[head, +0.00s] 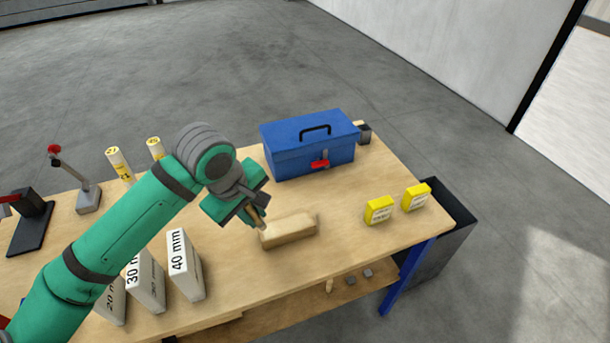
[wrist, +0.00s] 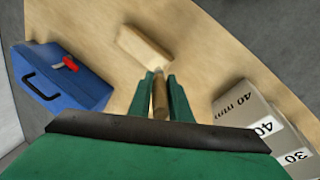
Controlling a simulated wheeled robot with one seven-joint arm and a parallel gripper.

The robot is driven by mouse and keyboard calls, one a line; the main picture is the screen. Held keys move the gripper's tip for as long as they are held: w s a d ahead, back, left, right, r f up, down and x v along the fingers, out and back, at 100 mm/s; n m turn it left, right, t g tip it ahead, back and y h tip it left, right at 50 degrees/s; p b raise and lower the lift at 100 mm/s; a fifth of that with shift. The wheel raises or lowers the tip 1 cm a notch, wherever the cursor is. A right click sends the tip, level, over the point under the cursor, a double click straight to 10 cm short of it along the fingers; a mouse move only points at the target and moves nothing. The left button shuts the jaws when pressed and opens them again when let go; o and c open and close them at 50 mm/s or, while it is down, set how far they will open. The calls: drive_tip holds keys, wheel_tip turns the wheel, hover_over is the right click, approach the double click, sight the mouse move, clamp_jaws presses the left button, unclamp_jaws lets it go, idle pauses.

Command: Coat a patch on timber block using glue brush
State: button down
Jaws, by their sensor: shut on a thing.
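The timber block (head: 290,232) lies flat on the wooden workbench, right of my gripper in the head view. It also shows in the wrist view (wrist: 143,46), just beyond the fingertips. My gripper (head: 256,218) is shut on the glue brush (head: 259,222), a slim brown handle between the two green fingers. In the wrist view the brush (wrist: 160,92) points towards the block, and its pale tip is at or very near the block's near end. I cannot tell whether they touch.
A blue toolbox (head: 300,158) stands behind the block. White marked blocks (head: 185,264) stand at the front left. Two yellow boxes (head: 379,211) sit at the right. Yellow-labelled tubes (head: 118,162) and a red-knobbed stand (head: 86,198) are at the left.

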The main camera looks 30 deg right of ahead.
sight(250, 210)
drive_tip(key=shift+w+d+r, duration=0.1)
drive_tip(key=shift+r, duration=1.15)
drive_tip(key=shift+s+r, duration=0.2)
drive_tip(key=shift+r, duration=1.2)
